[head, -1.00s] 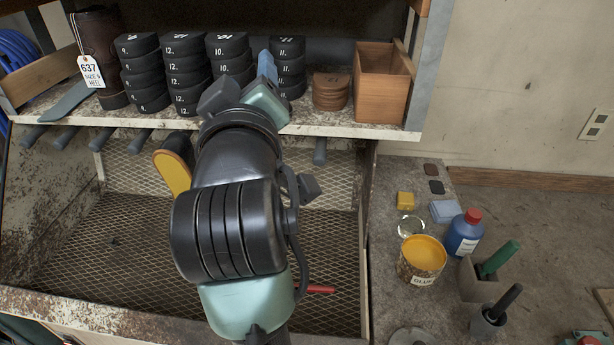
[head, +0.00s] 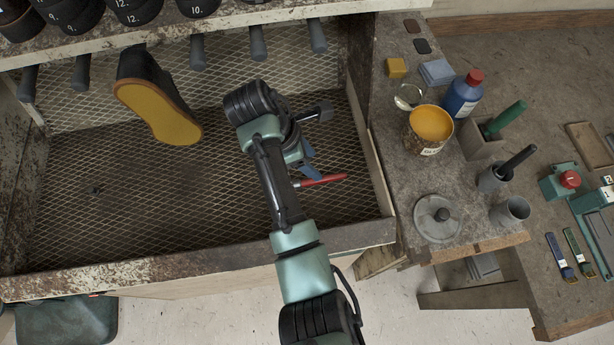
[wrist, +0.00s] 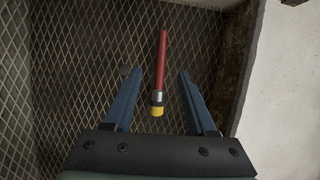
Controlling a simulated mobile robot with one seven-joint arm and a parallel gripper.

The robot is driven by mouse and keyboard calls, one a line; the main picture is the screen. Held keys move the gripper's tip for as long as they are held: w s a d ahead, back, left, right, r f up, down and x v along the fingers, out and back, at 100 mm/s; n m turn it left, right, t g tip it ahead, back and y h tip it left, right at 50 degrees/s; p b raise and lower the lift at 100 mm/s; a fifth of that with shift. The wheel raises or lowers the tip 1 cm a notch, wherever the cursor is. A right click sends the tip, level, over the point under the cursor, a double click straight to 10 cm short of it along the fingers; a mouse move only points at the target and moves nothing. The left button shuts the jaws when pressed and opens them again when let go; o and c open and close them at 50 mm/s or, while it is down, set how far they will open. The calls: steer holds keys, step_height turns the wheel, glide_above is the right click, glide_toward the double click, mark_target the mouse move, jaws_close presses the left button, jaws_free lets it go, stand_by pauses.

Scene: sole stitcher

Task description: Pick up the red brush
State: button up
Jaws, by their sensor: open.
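The red brush (head: 322,180) lies on the mesh floor of the rusty bin, near its right front corner. In the wrist view the red brush (wrist: 161,65) has a long red handle, a metal ferrule and a yellow end pointing toward my gripper. My gripper (wrist: 145,75) is open, with its two blue fingers apart on either side of the brush's line, and nothing is held. In the head view my gripper (head: 307,163) is just above the brush's left end, and my arm and wrist hide part of that end.
The bin's mesh floor (head: 130,215) is otherwise mostly clear. A shoe with a yellow sole (head: 160,112) hangs on a peg at the back. The bin's front rim (head: 180,260) and right wall are close. A bench with a glue can (head: 428,130) and blue bottle (head: 463,95) stands right.

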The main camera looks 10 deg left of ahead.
mark_target(325, 178)
steer(key=x, duration=0.3)
steer(key=shift+a, duration=0.1)
steer(key=x, duration=0.2)
steer(key=p+x, duration=0.1)
steer(key=x, duration=0.1)
steer(key=shift+s, duration=0.25)
steer(key=shift+w+d+f, duration=0.15)
steer(key=shift+d+f, duration=0.1)
steer(key=shift+f, duration=0.4)
steer(key=shift+c, duration=0.4)
jaws_close()
